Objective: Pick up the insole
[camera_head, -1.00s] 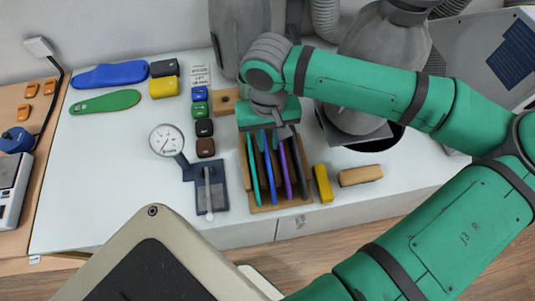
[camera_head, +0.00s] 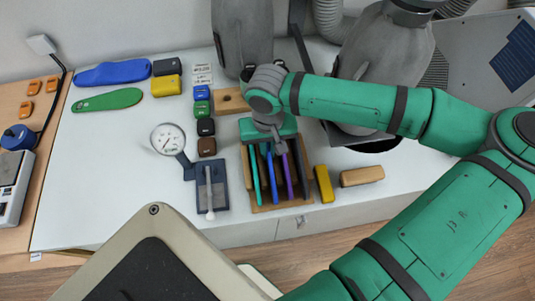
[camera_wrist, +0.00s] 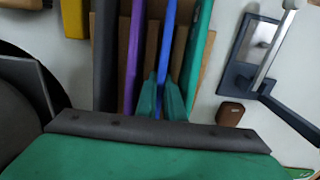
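Several thin insoles stand on edge in a wooden rack (camera_head: 248,180) in the head view: a teal one (camera_head: 254,172), a blue one (camera_head: 271,177), a purple one (camera_head: 287,175) and a dark one. In the wrist view the blue insole (camera_wrist: 167,40) lies between the purple insole (camera_wrist: 132,50) and the green one (camera_wrist: 197,45). My gripper (camera_wrist: 161,98) points down at the rack, its two green fingers close together at the near end of the blue insole. The blue edge runs into the narrow gap between the fingertips; whether they press on it is unclear.
A blue insole shape (camera_head: 112,73) and a green one (camera_head: 108,100) lie flat at the left. A dial gauge (camera_head: 168,139) stands left of the rack. Yellow (camera_head: 324,184) and tan (camera_head: 362,176) blocks lie right of it. A grey machine is behind.

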